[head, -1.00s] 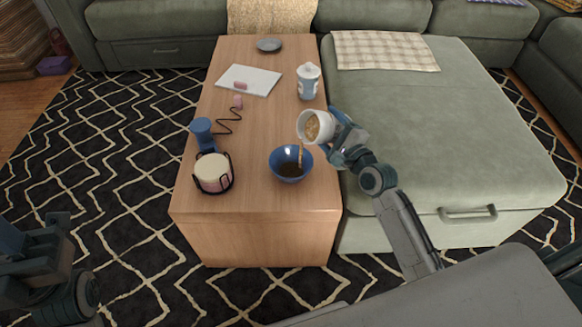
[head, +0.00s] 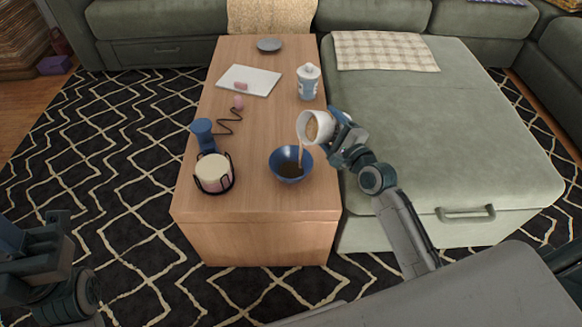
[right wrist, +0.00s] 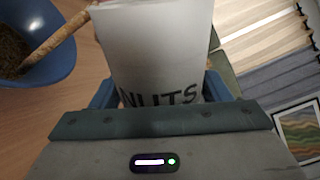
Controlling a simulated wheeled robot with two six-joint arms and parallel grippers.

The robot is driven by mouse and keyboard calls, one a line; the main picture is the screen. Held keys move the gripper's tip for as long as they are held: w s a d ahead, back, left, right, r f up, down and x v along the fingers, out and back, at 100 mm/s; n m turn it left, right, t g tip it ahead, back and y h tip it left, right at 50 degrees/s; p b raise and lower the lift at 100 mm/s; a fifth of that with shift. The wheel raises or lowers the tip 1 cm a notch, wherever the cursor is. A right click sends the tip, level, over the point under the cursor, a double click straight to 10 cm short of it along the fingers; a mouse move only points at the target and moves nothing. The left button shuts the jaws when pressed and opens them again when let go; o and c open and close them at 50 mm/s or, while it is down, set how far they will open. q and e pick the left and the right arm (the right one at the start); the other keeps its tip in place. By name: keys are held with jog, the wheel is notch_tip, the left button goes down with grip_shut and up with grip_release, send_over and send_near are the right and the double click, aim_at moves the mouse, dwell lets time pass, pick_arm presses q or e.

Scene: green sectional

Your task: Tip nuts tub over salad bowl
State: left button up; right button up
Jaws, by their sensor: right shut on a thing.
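The white nuts tub (head: 324,122) is tipped on its side with its mouth facing left, above the right side of the blue salad bowl (head: 277,170). A tan stream runs from its mouth down into the bowl. My right gripper (head: 335,128) is shut on the tub. In the right wrist view the tub (right wrist: 155,50) shows the word NUTS between the fingers, and the bowl (right wrist: 62,65) with dark contents is at upper left, the stream reaching into it. My left gripper (head: 35,240) hangs at the lower left, away from the table; its fingertips are unclear.
The wooden table (head: 255,205) also holds a blue cup-like device (head: 202,128) with a coiled cord, a pink-and-cream candle-like jar (head: 213,172) in a black holder, a white bottle (head: 308,84), a white board (head: 262,82) and a grey plate (head: 269,45). A green sofa seat (head: 450,140) borders the right.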

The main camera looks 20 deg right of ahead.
jog(key=shift+r+n+p, duration=0.35)
jog(key=shift+n+p, duration=0.05)
jog(key=shift+p, duration=0.1)
dwell(0.9)
dwell(0.5)
jog(key=shift+r+n+p, duration=0.15)
jog(key=shift+n+p, duration=0.15)
jog(key=shift+a+r+n+p, duration=0.2)
jog(key=shift+r+n+p, duration=0.3)
jog(key=shift+n+p, duration=0.2)
dwell(1.4)
